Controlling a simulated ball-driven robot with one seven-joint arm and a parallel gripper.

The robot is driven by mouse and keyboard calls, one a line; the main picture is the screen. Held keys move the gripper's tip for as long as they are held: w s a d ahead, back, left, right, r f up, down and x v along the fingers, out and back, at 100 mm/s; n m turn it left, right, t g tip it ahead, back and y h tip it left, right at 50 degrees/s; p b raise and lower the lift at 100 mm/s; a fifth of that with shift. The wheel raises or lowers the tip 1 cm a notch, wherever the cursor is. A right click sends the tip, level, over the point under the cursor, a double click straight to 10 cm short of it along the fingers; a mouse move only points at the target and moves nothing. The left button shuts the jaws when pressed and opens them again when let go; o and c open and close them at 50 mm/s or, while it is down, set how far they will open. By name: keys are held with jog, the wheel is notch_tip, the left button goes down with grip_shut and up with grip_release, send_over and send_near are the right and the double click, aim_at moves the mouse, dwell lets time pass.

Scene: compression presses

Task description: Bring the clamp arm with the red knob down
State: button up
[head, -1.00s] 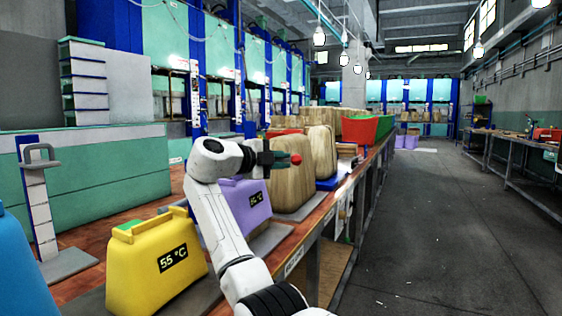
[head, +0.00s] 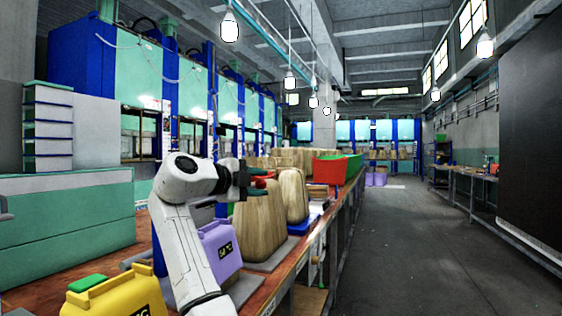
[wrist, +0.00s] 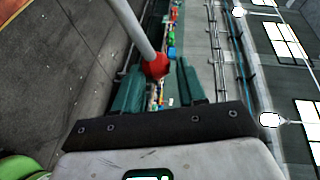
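The red knob (wrist: 156,67) sits at the end of a grey clamp rod (wrist: 133,28), which comes in from the top left of the wrist view. My gripper (wrist: 160,78) has its two green fingers apart, with the knob at their tips. The knob overlaps the left fingertip in the picture, and a gap shows beside the right one. I cannot tell whether a finger touches it. In the head view, my gripper (head: 258,182) is above the workbench, past the purple box, with a little red showing at its fingers. The rest of the clamp is hidden there.
The long workbench (head: 262,300) holds a yellow box (head: 115,300), a purple box (head: 220,250), tan sacks (head: 260,225) and a red bin (head: 328,171). A dark panel (head: 545,150) stands at the right. The aisle floor (head: 400,250) is clear.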

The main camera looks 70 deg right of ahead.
jog(key=s+a+r+p, duration=0.1)
jog(key=s+a+r, duration=0.4)
jog(key=s, duration=0.3)
jog(key=shift+s+r, duration=0.15)
jog(key=shift+s, duration=0.25)
